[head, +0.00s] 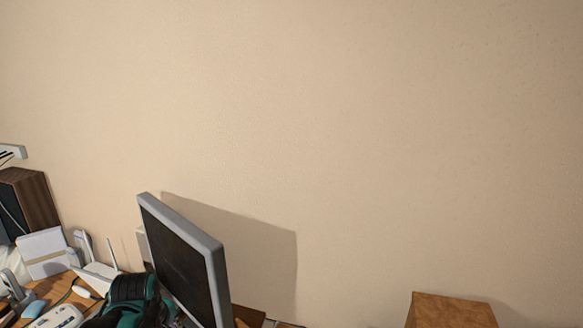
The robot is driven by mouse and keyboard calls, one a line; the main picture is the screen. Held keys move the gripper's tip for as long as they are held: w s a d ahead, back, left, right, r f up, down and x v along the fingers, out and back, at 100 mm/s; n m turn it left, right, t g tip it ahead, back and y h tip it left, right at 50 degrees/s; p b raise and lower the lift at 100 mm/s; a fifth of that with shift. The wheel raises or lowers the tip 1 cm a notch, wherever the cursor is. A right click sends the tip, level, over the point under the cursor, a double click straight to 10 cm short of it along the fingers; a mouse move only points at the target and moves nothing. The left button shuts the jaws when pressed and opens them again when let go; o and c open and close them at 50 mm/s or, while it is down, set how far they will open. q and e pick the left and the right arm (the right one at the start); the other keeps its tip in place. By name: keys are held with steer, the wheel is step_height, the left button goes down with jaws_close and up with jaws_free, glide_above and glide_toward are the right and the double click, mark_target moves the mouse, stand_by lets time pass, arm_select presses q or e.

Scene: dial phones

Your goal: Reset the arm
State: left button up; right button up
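Neither of my grippers can be made out in the head view, and no arm clearly shows. A white device (57,318), possibly a phone, lies on the wooden desk (50,288) at the lower left and is cut off by the bottom edge. I cannot tell exactly what it is.
A grey-framed monitor (185,265) stands tilted in view at the lower left. Beside it are a teal and black item (128,302), a white router (98,275), a white box (43,250) and a wooden speaker (36,200). A brown box-like top (452,311) shows lower right. Bare wall fills the rest.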

arm_select(q)
steer(key=s+d+f+m+t, duration=0.3)
steer(key=s+d+m, duration=0.7)
steer(key=m, duration=0.5)
steer(key=shift+s+d+f+h, duration=0.25)
steer(key=shift+s+f+h, duration=0.15)
steer(key=shift+s, duration=0.45)
